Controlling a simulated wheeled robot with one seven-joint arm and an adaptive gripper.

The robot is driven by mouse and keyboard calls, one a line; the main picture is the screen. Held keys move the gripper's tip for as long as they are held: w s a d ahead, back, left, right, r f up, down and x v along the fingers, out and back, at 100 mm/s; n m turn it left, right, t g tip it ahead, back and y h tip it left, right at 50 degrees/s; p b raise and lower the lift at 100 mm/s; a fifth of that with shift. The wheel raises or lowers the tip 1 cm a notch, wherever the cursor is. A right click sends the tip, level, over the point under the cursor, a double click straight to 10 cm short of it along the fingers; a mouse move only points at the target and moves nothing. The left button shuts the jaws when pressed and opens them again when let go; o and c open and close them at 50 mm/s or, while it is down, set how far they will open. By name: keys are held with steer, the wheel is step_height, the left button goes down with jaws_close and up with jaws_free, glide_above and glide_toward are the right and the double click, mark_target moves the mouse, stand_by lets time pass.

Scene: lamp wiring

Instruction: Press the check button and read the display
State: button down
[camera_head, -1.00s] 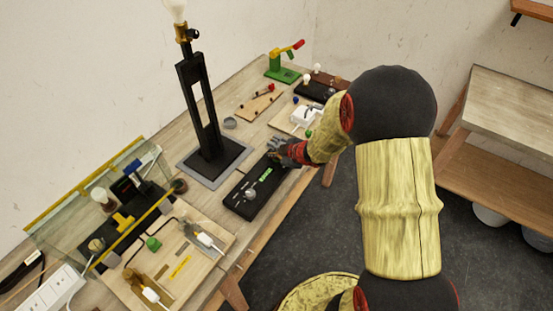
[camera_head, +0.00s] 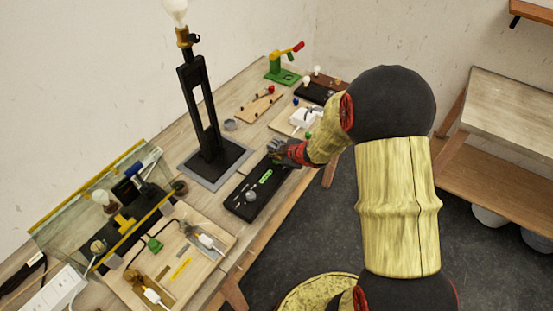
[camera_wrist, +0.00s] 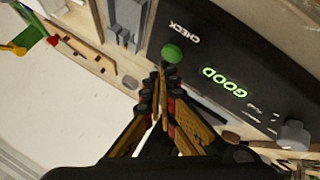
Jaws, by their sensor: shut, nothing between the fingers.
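The black tester box (camera_head: 243,207) lies on the workbench in front of the lamp stand. In the wrist view its panel (camera_wrist: 225,45) carries a green round check button (camera_wrist: 172,53) beside the word CHECK. The lit display (camera_wrist: 222,82) reads GOOD in green letters, upside down in this view. The display also shows as a green glow in the head view (camera_head: 265,176). A grey knob (camera_wrist: 293,135) sits at the panel's other end. My gripper (camera_wrist: 160,68) is shut and empty, with its tips close beside the button; I cannot tell whether they touch it.
The tall black lamp stand (camera_head: 206,110) with a bulb rises behind the box. A wooden tray (camera_head: 196,249) with parts and a glass-fronted rack (camera_head: 110,208) stand at left. A green press (camera_head: 283,68) and small boards are at the back.

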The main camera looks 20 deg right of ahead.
mark_target(276, 162)
steer(key=shift+r, duration=0.2)
step_height(276, 162, up, 5)
steer(key=p, duration=0.5)
steer(key=shift+f, duration=0.1)
stand_by(0.9)
